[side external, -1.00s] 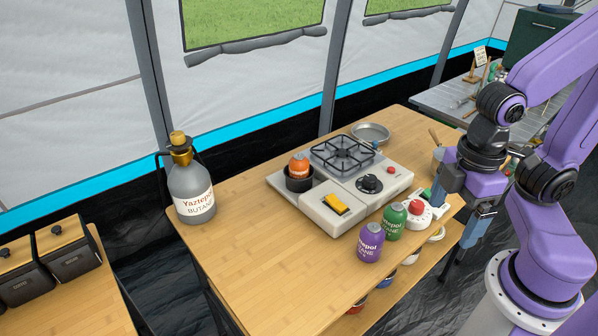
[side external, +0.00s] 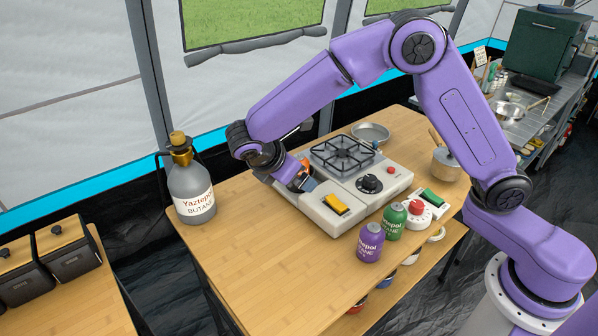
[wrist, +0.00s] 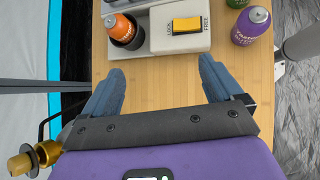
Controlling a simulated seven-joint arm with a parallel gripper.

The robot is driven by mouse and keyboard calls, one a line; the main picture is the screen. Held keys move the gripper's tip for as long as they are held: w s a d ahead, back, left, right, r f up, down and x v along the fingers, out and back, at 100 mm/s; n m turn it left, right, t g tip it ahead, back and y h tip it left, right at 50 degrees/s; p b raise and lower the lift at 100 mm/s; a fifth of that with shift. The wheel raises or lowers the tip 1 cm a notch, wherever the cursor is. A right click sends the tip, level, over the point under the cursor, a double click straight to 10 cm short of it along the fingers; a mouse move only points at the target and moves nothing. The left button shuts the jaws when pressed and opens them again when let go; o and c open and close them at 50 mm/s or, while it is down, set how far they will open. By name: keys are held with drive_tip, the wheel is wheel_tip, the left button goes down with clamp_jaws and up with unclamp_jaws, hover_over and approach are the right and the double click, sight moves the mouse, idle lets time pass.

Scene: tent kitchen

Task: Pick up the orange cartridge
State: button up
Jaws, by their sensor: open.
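The orange cartridge (wrist: 120,28) stands in a dark round holder (wrist: 126,42) at the end of the stove, near the top left of the wrist view. In the side external view only a bit of its orange (side external: 305,163) shows behind my gripper (side external: 305,182). In the wrist view my gripper (wrist: 161,68) is open and empty, with its two blue fingers apart over bare table. The cartridge lies beyond the fingertips, roughly in line with the left finger and not between them.
The grey stove (side external: 325,214) has a yellow latch (side external: 335,205) close to my gripper. Purple (side external: 370,243) and green (side external: 394,221) cartridges stand at the table's right. A large butane bottle (side external: 191,190) stands at the left. The near wooden tabletop (side external: 262,262) is clear.

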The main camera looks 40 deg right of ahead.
drive_tip(key=w+f+n+t+h, duration=0.1)
drive_tip(key=w+f+n+h, duration=0.2)
drive_tip(key=w+f+h, duration=0.55)
drive_tip(key=shift+w+d+f+y, duration=0.6)
drive_tip(key=shift+w+d+f, duration=0.4)
drive_tip(key=shift+d, duration=1.45)
drive_tip(key=shift+w+d+f+y, duration=0.6)
drive_tip(key=shift+w+d, duration=0.65)
drive_tip(key=shift+d, duration=1.15)
drive_tip(key=shift+w+d+f+y, duration=0.55)
drive_tip(key=shift+w+d+f, duration=0.5)
drive_tip(key=shift+d, duration=1.4)
drive_tip(key=shift+w+r, duration=0.1)
drive_tip(key=shift+r, duration=0.05)
drive_tip(key=c, duration=1.2)
